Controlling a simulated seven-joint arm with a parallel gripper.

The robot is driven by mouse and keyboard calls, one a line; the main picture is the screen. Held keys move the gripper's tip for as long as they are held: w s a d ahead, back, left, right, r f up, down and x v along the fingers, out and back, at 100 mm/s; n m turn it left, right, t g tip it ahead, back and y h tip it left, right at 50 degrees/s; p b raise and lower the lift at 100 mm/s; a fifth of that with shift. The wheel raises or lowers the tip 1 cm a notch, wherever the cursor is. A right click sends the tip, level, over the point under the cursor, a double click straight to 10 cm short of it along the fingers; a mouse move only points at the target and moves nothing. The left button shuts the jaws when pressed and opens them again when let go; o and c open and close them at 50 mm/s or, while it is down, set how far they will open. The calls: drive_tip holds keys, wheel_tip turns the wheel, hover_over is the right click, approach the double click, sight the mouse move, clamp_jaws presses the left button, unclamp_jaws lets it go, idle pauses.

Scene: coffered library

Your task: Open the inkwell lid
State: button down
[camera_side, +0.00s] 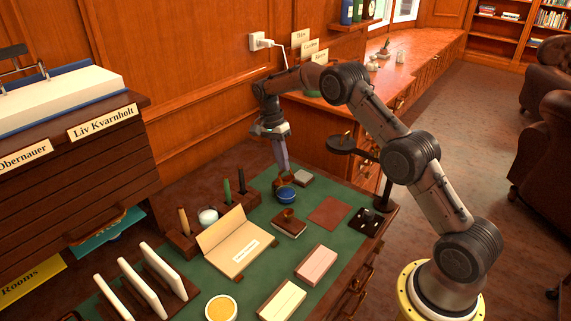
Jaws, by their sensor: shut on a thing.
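A small round blue pot, which looks like the inkwell (286,194), stands on the green desk top near its back edge. My gripper (284,174) points down just above and behind it. The gripper is shut on what seems to be the inkwell lid (284,182), a small dark brown shape between the fingertips and the pot. The grip itself is too small to see clearly, and I cannot tell how far the lid is raised.
A grey block (303,178) sits close to the right of the inkwell. A brown blotter with a knob (289,223) is in front. A pen stand (184,240) and open booklet (238,244) lie left. A dark lamp (350,143) stands right. Bare green surface shows around the brown square (329,212).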

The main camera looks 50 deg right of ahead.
drive_tip(key=shift+w+r+g, duration=0.1)
drive_tip(key=shift+w+g, duration=0.45)
drive_tip(key=shift+g, duration=0.15)
drive_tip(key=shift+w+r+g, duration=0.1)
drive_tip(key=shift+w+g, duration=0.25)
drive_tip(key=shift+g, duration=0.15)
idle(0.3)
drive_tip(key=c, duration=0.9)
unclamp_jaws()
drive_tip(key=shift+r, duration=1.5)
wheel_tip(320, 180, up, 6)
drive_tip(key=r, duration=0.1)
hover_over(289, 182)
drive_tip(key=s+r, duration=0.1)
drive_tip(key=s, duration=0.1)
drive_tip(key=s+a+r, duration=0.1)
drive_tip(key=s, duration=0.2)
drive_tip(key=s+a+r, duration=0.1)
drive_tip(key=s, duration=0.2)
